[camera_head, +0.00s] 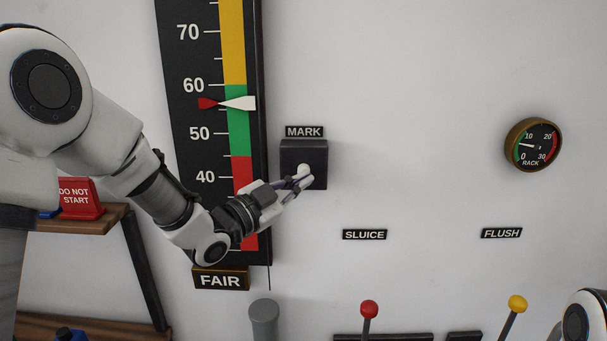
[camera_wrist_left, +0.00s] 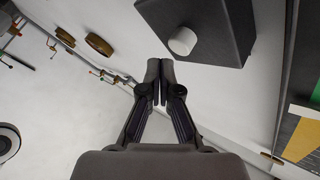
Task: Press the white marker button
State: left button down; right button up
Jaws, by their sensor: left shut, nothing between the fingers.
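The white marker button (camera_head: 303,169) sits on a dark box (camera_head: 290,152) on the wall under a MARK label. In the left wrist view the round white button (camera_wrist_left: 182,41) stands out from the dark box (camera_wrist_left: 222,22). My left gripper (camera_head: 302,181) reaches in from the left, and its fingertips overlap the lower part of the box, close to the button. In the wrist view my left gripper (camera_wrist_left: 160,72) is shut and empty, its tips beside the button with a gap in the picture. Contact cannot be told from the head view. My right gripper is not in view.
A tall scale (camera_head: 191,110) with red and white pointers near 56, in the green band, stands left of the box. A RACK gauge (camera_head: 533,145) is at right. Red (camera_head: 369,309) and yellow (camera_head: 517,304) lever knobs are below.

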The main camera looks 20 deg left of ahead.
pick_arm(q)
jog(key=s, duration=0.2)
jog(key=s+d+b, duration=0.1)
jog(key=s, duration=0.1)
jog(key=shift+s+d+b, duration=0.15)
jog(key=shift+s+b, duration=0.1)
jog(key=shift+b, duration=0.05)
dwell(0.4)
jog(key=s+f+n+g+y+b, duration=0.1)
jog(key=s+f+n+g+y, duration=0.15)
jog(key=f, duration=1.15)
jog(key=s+f+n+g+y+b, duration=0.1)
jog(key=s+f+g, duration=0.2)
jog(key=f, duration=1.1)
jog(key=s+f+n+g+y+b, duration=0.1)
jog(key=s+f+g+b, duration=0.15)
jog(key=f, duration=1.15)
jog(key=s+a+f+n+g+y, duration=0.2)
jog(key=s+f, duration=0.6)
jog(key=s, duration=0.4)
jog(key=s+a+f+n+g+y, duration=0.3)
jog(key=s+a+f+n+g, duration=0.2)
jog(key=s, duration=0.8)
notch_tip(320, 180, down, 3)
jog(key=shift+s+a+r+n+g, duration=0.15)
jog(key=shift+s+a+n+g, duration=0.1)
jog(key=shift+n+g, duration=0.9)
